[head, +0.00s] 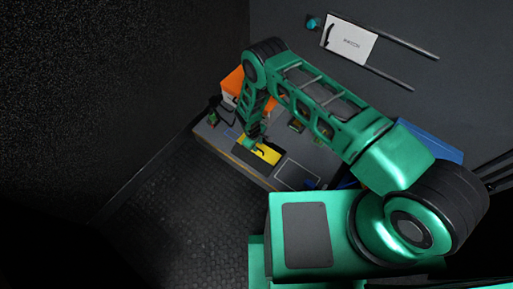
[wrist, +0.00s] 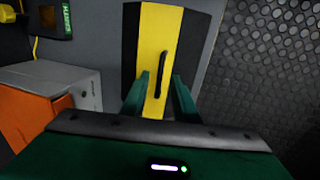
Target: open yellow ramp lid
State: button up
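The yellow lid (head: 267,151) is a strip with a black bar handle, set in a dark panel on the grey bench. In the wrist view the yellow lid (wrist: 153,35) runs down the middle, with its black handle (wrist: 164,68) upright on it. The lid looks flat and closed. My gripper (wrist: 159,85) is open. Its two green fingers lie to the left and right of the handle's lower end, with gaps on both sides. I cannot tell how far the fingertips are above the lid. In the head view my gripper (head: 253,141) is small and partly covers the lid.
An orange and white box (wrist: 60,92) stands left of my gripper in the wrist view. In the head view a white panel (head: 348,43) with two rails is on the wall. The textured floor (head: 190,200) is clear.

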aim_at(258, 146)
jog(key=shift+w+d+f, duration=0.15)
jog(key=shift+f, duration=0.65)
jog(key=shift+w+d+f, duration=0.1)
jog(key=shift+f, duration=0.65)
jog(key=shift+c, duration=0.7)
jog(key=c, duration=0.5)
grip_shut()
